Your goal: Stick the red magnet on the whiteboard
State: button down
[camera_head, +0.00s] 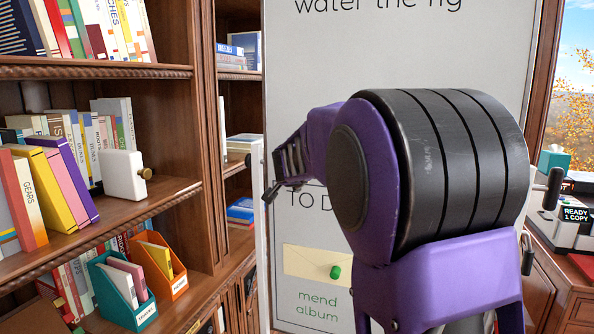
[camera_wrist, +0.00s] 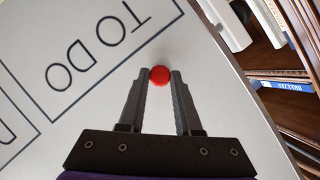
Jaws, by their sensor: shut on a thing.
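The whiteboard (camera_head: 400,50) stands upright behind my arm in the head view, with writing and a "TO DO" heading partly hidden by the arm. It fills most of the wrist view (camera_wrist: 60,20), where the boxed "TO DO" is upside down and tilted. The red magnet (camera_wrist: 159,74) is a small round disc between my gripper's fingertips (camera_wrist: 159,80), in front of the board beside the "TO DO" box. My gripper is shut on it. I cannot tell whether the magnet touches the board. In the head view the magnet is hidden.
A green magnet (camera_head: 335,272) holds an envelope (camera_head: 305,262) on the board. Bookshelves (camera_head: 95,70) with books stand at left, close to the board's left edge. A copier (camera_head: 560,215) stands at right beside a window. The board around the red magnet is bare.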

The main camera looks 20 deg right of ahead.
jog(key=c, duration=0.5)
grip_release()
